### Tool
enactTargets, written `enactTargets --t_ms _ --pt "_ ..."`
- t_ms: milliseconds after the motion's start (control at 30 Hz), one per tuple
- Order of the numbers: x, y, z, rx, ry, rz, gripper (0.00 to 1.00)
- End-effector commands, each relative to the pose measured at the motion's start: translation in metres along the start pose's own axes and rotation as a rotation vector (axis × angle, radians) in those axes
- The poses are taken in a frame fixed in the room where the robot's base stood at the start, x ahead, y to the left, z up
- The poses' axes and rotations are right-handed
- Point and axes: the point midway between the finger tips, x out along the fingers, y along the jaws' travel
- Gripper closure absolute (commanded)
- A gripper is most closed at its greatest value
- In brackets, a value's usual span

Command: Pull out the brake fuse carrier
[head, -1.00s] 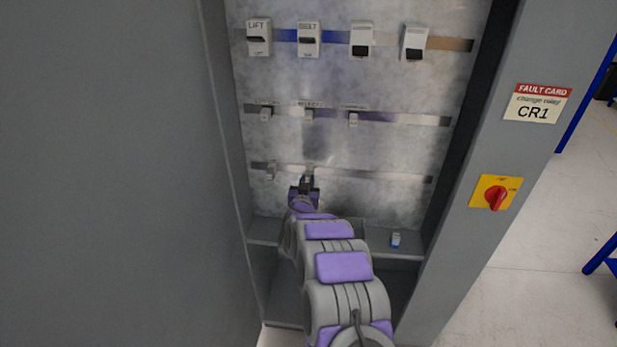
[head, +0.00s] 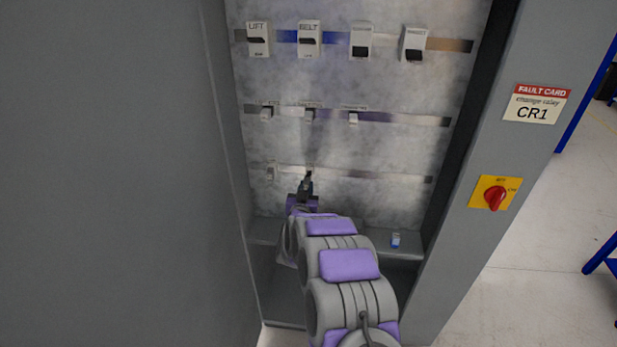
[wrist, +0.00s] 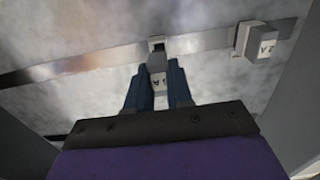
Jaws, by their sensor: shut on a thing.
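My gripper (head: 306,182) is at the lowest rail of the cabinet, at its second holder. In the wrist view its two blue fingers (wrist: 160,82) are shut on a small pale fuse carrier (wrist: 157,64) with dark lettering I cannot read fully. Just beyond the carrier, the holder's base (wrist: 157,44) on the rail shows a dark opening. I cannot tell whether the carrier is fully clear of it. In the head view my gripper mostly hides the carrier. A second fuse holder (head: 271,172) sits on the same rail to the left; it also shows in the wrist view (wrist: 260,44).
Above are a middle rail with small relays (head: 309,115) and a top rail with several larger labelled units (head: 308,39). A small blue-and-white part (head: 395,240) stands on the cabinet ledge. A red rotary switch (head: 495,197) and fault card (head: 537,104) are on the right frame.

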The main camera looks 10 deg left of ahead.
Motion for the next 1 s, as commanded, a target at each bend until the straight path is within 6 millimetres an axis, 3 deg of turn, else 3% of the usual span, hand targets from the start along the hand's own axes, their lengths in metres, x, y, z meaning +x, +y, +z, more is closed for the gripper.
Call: enactTargets --t_ms 633,1000 --pt "-0.023 0.000 0.001 -0.001 -0.001 0.000 1.00" --pt "-0.025 0.001 0.000 -0.001 0.001 0.000 1.00"
